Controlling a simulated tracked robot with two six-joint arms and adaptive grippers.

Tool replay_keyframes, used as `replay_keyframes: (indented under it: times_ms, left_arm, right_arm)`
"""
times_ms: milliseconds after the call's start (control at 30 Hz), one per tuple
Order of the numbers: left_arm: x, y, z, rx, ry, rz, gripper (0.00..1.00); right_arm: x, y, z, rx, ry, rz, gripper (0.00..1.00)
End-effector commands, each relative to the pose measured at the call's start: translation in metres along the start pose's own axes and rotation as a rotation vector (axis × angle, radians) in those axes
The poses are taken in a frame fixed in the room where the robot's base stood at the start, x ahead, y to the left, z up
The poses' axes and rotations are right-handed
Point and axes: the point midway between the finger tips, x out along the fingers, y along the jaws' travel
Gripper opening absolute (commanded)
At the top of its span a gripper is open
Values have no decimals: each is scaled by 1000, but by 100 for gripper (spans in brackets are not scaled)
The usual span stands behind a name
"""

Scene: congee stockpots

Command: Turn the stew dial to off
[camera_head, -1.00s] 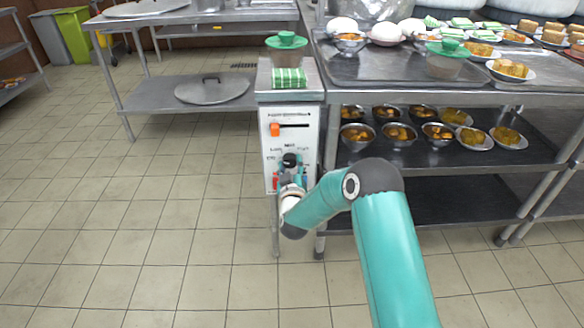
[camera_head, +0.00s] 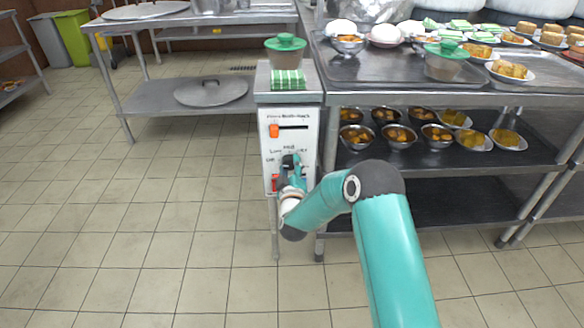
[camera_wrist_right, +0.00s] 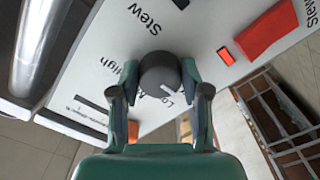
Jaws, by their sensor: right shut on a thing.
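The stew dial (camera_wrist_right: 158,70) is a dark round knob on a white control panel (camera_head: 304,150). My right gripper (camera_head: 290,164) is at the panel's front, and its fingers hide most of the dial in the head view. In the right wrist view my right gripper (camera_wrist_right: 160,84) has one finger on each side of the knob, shut on it. A pale pointer line on the knob points down and slightly right, towards a partly hidden label that seems to start "Lo". "High" and "Stew" labels are printed nearby. My left gripper is not in view.
An orange slider (camera_head: 274,131) sits above the dial. A red switch (camera_wrist_right: 268,30) and small red light (camera_wrist_right: 226,55) are on the same panel. A green-lidded container (camera_head: 286,48) stands on top. A steel shelf table (camera_head: 440,98) with bowls is close on the right.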

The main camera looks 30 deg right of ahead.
Motion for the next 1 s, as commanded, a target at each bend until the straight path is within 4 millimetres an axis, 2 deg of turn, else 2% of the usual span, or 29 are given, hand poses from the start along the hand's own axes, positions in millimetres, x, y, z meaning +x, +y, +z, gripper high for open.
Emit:
replay_keyframes:
  times_ms: [67,100,233,667,867,1000]
  left_arm:
    - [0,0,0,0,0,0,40]
    - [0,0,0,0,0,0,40]
    - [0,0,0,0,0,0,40]
    - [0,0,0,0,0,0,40]
    - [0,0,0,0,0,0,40]
    - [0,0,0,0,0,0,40]
  right_arm:
    - [-1,-1,1,-3,-2,-3,11]
    - [-1,-1,1,-2,-1,-3,49]
    - [0,-1,1,-2,-1,-3,71]
    - [-5,-1,0,0,0,-3,72]
    - [-30,-2,0,-1,0,-5,72]
    - [-58,-2,0,-2,1,-7,72]
